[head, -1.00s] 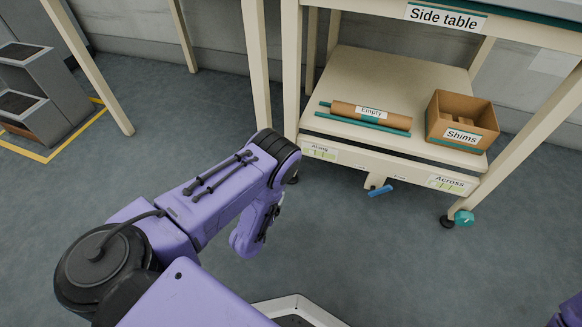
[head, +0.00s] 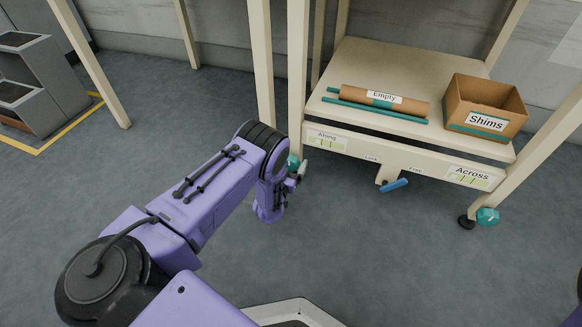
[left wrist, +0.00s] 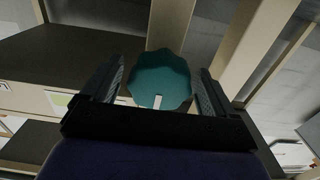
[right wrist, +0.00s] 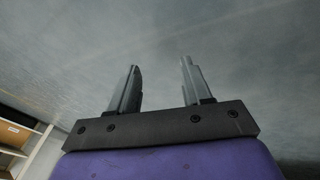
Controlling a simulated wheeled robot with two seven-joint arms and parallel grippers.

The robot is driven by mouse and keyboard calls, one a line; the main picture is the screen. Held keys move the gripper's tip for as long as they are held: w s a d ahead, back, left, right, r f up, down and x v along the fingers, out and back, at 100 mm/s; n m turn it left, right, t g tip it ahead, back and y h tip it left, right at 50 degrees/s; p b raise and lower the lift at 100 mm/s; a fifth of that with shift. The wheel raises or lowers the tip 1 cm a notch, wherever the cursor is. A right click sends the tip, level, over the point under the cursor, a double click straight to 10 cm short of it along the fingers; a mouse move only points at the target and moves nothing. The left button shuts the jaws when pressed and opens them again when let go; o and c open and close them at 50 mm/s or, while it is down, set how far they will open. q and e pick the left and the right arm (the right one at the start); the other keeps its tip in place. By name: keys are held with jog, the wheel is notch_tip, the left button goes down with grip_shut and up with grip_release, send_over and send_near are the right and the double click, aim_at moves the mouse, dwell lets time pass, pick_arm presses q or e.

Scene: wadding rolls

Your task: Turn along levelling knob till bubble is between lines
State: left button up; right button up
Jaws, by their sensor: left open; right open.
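The teal levelling knob (head: 293,162) at the left front leg is mostly hidden behind my left gripper (head: 298,172) in the head view. In the left wrist view the scalloped teal knob (left wrist: 160,76), with a white mark, sits between the two spread fingers of my left gripper (left wrist: 158,84). Gaps seem to show on both sides of it. The vial marked Along (head: 326,141) is on the left of the shelf's front rail; its bubble is too small to read. My right gripper (right wrist: 160,75) is open and empty over bare floor.
The Across vial (head: 468,177) and another teal knob (head: 488,216) are at the right. A blue lever (head: 394,185) hangs under the rail between Lock and Free. An Empty roll (head: 370,97) and a Shims box (head: 488,120) lie on the shelf. Front floor is clear.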

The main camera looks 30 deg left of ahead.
pick_arm(q)
jog(key=c, duration=1)
jog(key=shift+c, duration=0.2)
pick_arm(e)
jog(key=shift+s+a+r, duration=0.1)
pick_arm(q)
jog(key=n+p, duration=0.1)
jog(key=n, duration=0.1)
jog(key=shift+n, duration=0.4)
pick_arm(e)
jog(key=shift+s+a+r+g, duration=0.4)
jog(key=shift+s+r+g, duration=0.1)
jog(key=shift+s, duration=0.1)
pick_arm(q)
jog(key=shift+n+p, duration=0.6)
jog(key=shift+n, duration=1.6)
pick_arm(e)
jog(key=shift+s+a+r+g+y, duration=0.4)
jog(key=shift+s+a+g, duration=0.15)
jog(key=shift+s, duration=0.25)
pick_arm(q)
jog(key=o, duration=1)
